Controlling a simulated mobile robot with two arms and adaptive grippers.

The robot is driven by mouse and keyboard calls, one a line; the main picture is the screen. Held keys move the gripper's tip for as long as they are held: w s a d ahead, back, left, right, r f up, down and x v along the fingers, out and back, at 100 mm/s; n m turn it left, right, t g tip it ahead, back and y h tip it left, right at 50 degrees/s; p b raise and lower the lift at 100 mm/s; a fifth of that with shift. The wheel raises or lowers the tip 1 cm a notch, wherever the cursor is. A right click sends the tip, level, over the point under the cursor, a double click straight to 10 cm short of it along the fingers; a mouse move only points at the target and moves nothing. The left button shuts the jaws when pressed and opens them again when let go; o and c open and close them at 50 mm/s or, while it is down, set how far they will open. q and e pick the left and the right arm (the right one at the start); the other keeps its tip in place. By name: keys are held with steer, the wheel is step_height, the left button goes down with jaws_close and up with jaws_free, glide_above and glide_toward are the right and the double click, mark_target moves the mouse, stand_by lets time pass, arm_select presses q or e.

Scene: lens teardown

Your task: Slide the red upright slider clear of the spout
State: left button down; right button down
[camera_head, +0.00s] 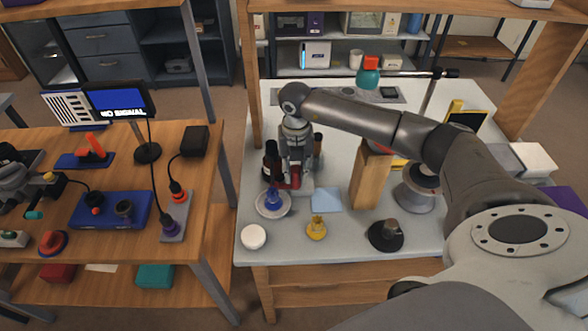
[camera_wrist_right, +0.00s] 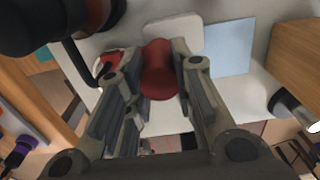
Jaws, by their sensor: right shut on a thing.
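The red upright slider (camera_head: 294,180) stands on a pale base at the left part of the white-topped table. My right gripper (camera_head: 291,167) reaches down over it. In the right wrist view the rounded red slider (camera_wrist_right: 159,70) sits between the two fingers of the gripper (camera_wrist_right: 162,88), which is shut on it. I cannot clearly make out the spout; dark bottle-like forms (camera_head: 271,160) stand just left of the gripper and may hide it.
A white saucer (camera_head: 262,211) with a blue piece lies in front of the slider. A light blue square (camera_head: 326,200), a wooden block (camera_head: 368,183) and a small yellow piece (camera_head: 316,229) are to the right. A white round lid (camera_head: 253,237) lies near the front edge.

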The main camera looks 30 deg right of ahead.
steer(key=shift+s+d, duration=0.4)
steer(key=shift+d, duration=0.25)
steer(key=shift+s+d, duration=0.35)
steer(key=shift+d, duration=0.25)
steer(key=c, duration=1.2)
jaws_free()
steer(key=shift+c, duration=0.2)
step_height(320, 180, up, 12)
steer(key=shift+a, duration=0.1)
